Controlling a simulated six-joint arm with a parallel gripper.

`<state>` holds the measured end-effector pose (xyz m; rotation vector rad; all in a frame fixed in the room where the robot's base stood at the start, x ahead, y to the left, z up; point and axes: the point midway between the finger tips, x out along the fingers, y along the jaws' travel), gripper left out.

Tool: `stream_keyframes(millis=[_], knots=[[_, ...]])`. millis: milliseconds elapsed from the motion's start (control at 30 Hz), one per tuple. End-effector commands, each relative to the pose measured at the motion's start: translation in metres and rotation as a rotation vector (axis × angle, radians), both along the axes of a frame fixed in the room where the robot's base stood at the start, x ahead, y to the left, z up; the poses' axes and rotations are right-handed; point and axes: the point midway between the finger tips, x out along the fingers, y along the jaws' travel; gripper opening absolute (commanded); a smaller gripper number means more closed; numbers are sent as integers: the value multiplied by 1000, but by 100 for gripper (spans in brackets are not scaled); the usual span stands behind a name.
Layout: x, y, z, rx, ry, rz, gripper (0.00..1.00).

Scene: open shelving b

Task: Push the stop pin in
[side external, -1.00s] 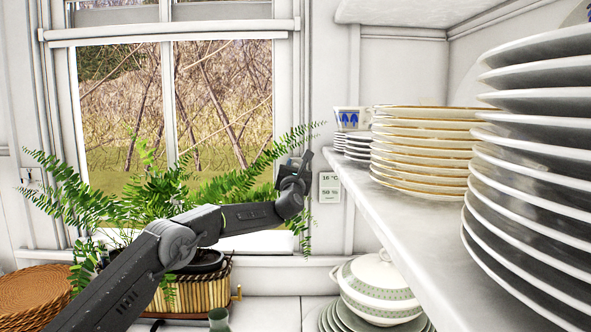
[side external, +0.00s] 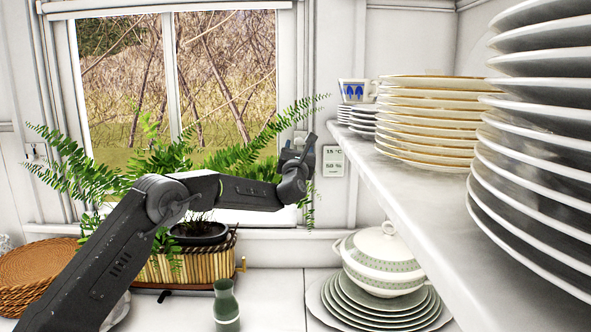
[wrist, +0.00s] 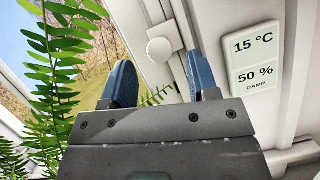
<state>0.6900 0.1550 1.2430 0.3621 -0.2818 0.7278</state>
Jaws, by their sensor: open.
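A white round knob (wrist: 160,50), which looks like the stop pin, sits on the white window frame in the wrist view. It lies just beyond the fingertips, between them in the picture, and does not visibly touch them. How far it stands out is unclear. My gripper (wrist: 158,80) is open and empty, its two blue-grey fingers spread apart. In the side external view my gripper (side external: 299,150) is at the window's right edge, left of the shelf. I cannot make out the knob clearly there.
A fern (side external: 150,170) in a woven planter (side external: 175,268) spreads close to my gripper. A thermometer display (wrist: 253,58) is on the wall to the right. The shelf (side external: 420,200) with stacked plates (side external: 430,120) stands at right. A green vase (side external: 226,305) is on the counter.

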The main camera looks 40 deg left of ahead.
Motion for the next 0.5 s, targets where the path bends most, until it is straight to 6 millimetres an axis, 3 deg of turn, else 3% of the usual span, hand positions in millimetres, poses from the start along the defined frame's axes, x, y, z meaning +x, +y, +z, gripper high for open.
stream_keyframes(millis=[500], knots=[[-57,-48,-29,1,0,-2,54]])
